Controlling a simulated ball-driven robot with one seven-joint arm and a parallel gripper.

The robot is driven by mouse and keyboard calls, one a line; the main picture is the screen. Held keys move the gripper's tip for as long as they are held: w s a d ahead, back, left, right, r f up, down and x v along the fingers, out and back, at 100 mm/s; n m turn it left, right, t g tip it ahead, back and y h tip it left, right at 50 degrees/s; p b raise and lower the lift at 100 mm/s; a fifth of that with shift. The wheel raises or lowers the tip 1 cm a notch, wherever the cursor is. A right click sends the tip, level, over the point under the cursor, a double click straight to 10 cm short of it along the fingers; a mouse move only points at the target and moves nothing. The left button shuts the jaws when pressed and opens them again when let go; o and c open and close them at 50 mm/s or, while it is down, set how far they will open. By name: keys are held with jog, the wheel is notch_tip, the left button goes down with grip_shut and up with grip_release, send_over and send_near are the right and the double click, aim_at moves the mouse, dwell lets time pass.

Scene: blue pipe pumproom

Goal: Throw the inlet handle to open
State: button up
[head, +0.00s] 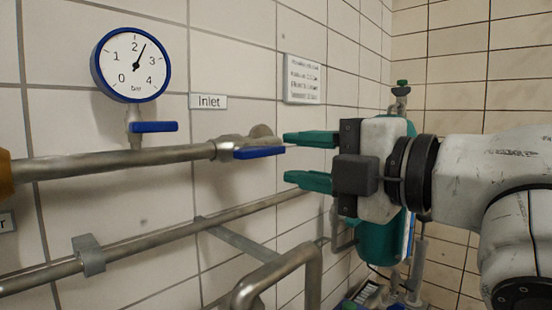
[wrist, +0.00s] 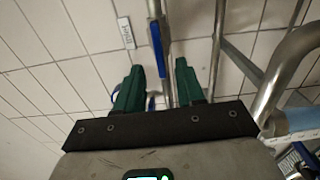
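The inlet handle (head: 259,152) is a blue lever on a valve in the upper grey pipe, just below and right of the "Inlet" label (head: 208,101). It lies level, roughly along the pipe, with its free end to the right. My gripper (head: 287,158) has green fingers, spread apart and pointing left at that free end. In the wrist view the blue handle (wrist: 157,48) runs down into the gap between the open fingertips (wrist: 159,66). No grip on it shows; I cannot tell whether a finger touches it.
A round gauge (head: 131,65) hangs at upper left, with a second blue lever (head: 153,127) beneath it. A lower pipe (head: 150,242) with a bent branch (head: 290,268) runs below my gripper. A teal vessel (head: 376,236) stands behind it. A notice (head: 302,79) hangs on the tiled wall.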

jog(key=shift+v, duration=1.65)
jog(key=shift+w+f, duration=0.1)
